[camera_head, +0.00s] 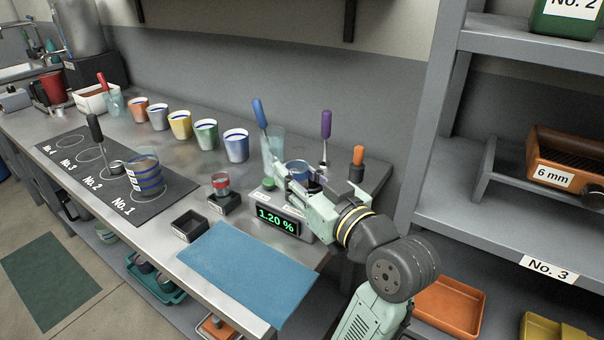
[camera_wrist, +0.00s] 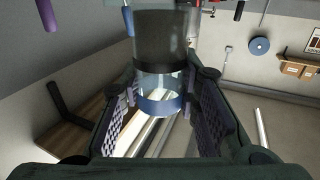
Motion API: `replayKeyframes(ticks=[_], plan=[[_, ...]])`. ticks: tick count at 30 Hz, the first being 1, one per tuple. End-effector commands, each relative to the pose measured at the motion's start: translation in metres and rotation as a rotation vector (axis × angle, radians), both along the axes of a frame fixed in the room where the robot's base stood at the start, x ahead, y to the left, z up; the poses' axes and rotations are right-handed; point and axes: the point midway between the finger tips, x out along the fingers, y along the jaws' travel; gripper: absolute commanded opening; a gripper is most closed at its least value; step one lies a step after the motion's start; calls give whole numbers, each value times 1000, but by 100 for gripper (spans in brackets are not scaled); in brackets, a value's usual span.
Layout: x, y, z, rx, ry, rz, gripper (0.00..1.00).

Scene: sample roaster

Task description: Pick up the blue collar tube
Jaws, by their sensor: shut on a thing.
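The blue collar tube (camera_wrist: 160,104) is a clear cylinder with a blue band and dark contents, between the two finger pads in the wrist view. My gripper (camera_wrist: 163,92) is shut on it. In the head view the blue collar tube (camera_head: 297,167) shows at the fingertips of my gripper (camera_head: 296,179), over the meter (camera_head: 278,222) that reads 1.20 %. The fingers hide part of the tube there. I cannot tell whether its bottom touches the meter.
A red-collared tube (camera_head: 221,182) stands in a black holder left of the meter, behind an empty black box (camera_head: 190,225). Upright blue, purple and orange handles stand close around my gripper. A blue mat (camera_head: 248,272) lies clear in front. Several cups (camera_head: 236,146) line the back.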

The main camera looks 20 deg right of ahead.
Motion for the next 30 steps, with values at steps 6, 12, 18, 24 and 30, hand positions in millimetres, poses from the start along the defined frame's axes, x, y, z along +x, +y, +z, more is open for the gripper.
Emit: replayKeyframes(ticks=[6,12,18,24,30], plan=[[-4,4,-6,-2,-6,6,0],[-9,8,-5,-3,-6,4,0],[-17,13,-5,-3,-4,-1,0],[-33,23,2,-4,-2,-6,0],[-46,34,0,-3,-3,-3,0]])
